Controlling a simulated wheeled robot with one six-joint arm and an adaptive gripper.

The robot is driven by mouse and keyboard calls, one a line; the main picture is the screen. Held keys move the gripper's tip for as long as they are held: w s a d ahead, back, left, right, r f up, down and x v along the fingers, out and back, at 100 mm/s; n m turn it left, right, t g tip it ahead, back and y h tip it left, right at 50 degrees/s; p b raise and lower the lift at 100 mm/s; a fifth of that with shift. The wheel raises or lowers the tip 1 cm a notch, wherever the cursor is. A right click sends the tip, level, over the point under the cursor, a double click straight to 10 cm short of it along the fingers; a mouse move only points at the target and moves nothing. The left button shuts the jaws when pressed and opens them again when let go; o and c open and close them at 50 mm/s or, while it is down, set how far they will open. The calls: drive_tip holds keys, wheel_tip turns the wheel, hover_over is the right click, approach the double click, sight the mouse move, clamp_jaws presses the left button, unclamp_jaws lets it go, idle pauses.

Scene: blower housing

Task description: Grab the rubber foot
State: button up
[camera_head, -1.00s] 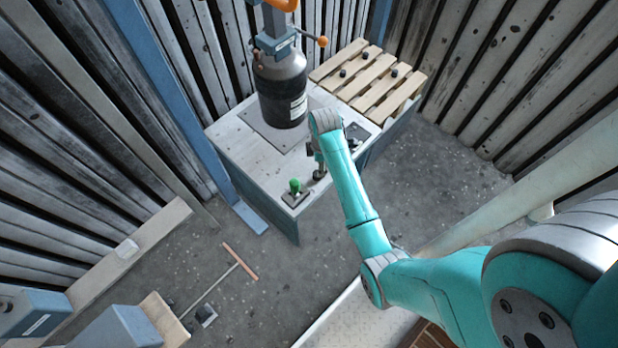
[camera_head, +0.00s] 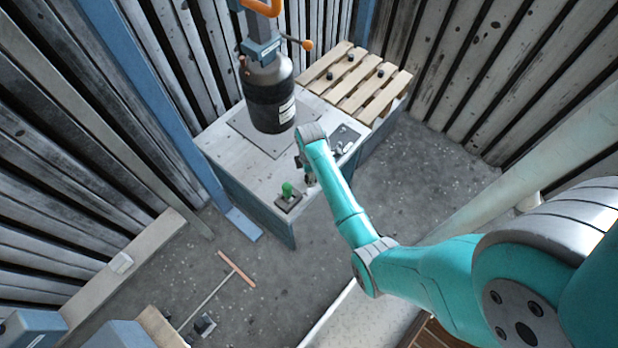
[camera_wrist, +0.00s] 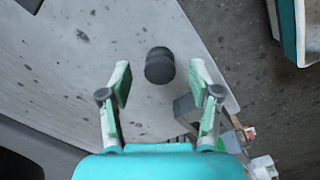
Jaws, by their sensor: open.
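The rubber foot, a short dark round block (camera_wrist: 160,66), stands on the pale worktop in the wrist view. It lies just past and between the fingertips of my gripper (camera_wrist: 160,78). The fingers are spread wide and do not touch it. In the head view my gripper (camera_head: 309,176) is low over the front right part of the workbench (camera_head: 235,150), and I cannot make out that foot there. Small dark pieces of similar look (camera_head: 380,73) sit on the wooden slatted rack (camera_head: 365,92).
A black and grey cylinder (camera_head: 270,105) stands on a plate behind my gripper. A green-knobbed fixture (camera_head: 287,190) is close on its left. A dark tray with small parts (camera_head: 344,138) lies on its right. The bench edge is near.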

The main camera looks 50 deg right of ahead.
drive_tip(key=shift+f, duration=0.85)
drive_tip(key=c, duration=1)
